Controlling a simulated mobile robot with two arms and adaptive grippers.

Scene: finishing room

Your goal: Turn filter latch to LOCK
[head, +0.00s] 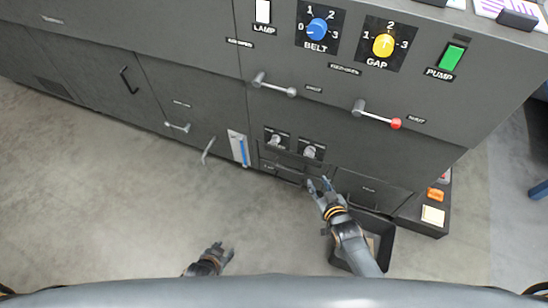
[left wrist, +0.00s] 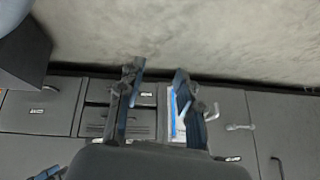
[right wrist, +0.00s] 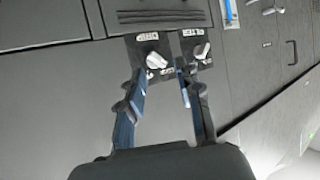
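Two small grey latch knobs on dark plates sit low on the machine front. The left one in the head view (head: 276,140) appears in the right wrist view (right wrist: 202,50), under an upside-down label that seems to read FILTER. The other knob (head: 309,152) is beside it, also in the right wrist view (right wrist: 155,60). The exact setting of either is too small to read. My right gripper (head: 320,184) is open and empty, just below the knobs, fingertips pointing at them. My left gripper (head: 222,252) is open and empty, low over the floor, away from the panel.
Above are a blue BELT dial (head: 317,29), a yellow GAP dial (head: 383,45), a green PUMP switch (head: 451,57) and a red-tipped lever (head: 377,115). A blue-striped gauge (head: 239,148) is left of the knobs. A dark bin (head: 387,245) stands beside my right arm. Floor at left is clear.

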